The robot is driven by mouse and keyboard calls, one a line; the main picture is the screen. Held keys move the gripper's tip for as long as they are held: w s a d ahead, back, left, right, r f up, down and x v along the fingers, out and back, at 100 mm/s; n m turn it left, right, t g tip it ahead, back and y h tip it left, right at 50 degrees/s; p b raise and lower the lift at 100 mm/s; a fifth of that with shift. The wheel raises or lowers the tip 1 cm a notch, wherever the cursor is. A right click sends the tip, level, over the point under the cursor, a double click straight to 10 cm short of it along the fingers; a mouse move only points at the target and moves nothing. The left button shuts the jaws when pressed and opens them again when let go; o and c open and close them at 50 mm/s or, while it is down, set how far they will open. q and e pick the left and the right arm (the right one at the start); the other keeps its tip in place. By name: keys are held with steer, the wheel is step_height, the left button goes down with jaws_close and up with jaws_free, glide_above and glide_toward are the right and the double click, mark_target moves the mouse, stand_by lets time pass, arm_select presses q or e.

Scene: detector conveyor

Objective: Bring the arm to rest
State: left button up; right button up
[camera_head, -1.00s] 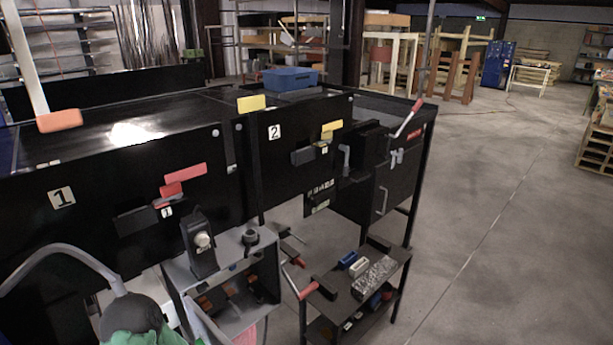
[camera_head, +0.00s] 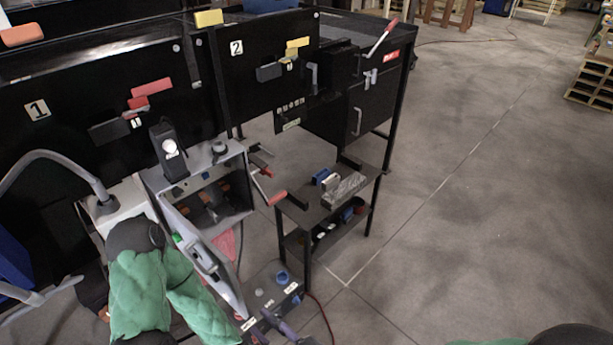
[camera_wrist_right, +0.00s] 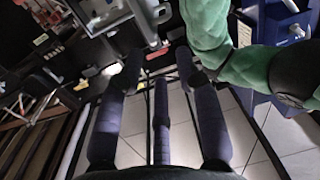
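A green and black arm link of mine (camera_head: 150,290) reaches in from the lower left of the head view. It also crosses the upper right of the wrist view (camera_wrist_right: 215,45).
The black conveyor machine (camera_head: 90,75) fills the left and back. A grey cabinet (camera_head: 245,172) with its door (camera_head: 205,258) open stands close to my arm. A dark shelf stand (camera_head: 315,212) holds several small objects. The floor (camera_head: 470,210) on the right is clear.

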steer(key=w+d+f+m+g+h, duration=0.2)
steer(key=w+d+f+m+h, duration=0.2)
steer(key=f, duration=0.4)
steer(key=w+d+f+m+g+h, duration=0.2)
steer(key=w+d+f+m+h, duration=0.15)
steer(key=f, duration=0.45)
steer(key=s+d+f+m+g+h+p, duration=0.1)
steer(key=s+d+f+m+g, duration=0.2)
steer(key=f, duration=0.5)
steer(key=s+d+f+m+g, duration=0.3)
steer(key=d+f, duration=0.3)
steer(key=f, duration=0.3)
steer(key=shift+s+d+f+m+g+h+p, duration=0.2)
steer(key=shift+s+m+g+h+p, duration=0.15)
steer(key=shift+s+g, duration=0.25)
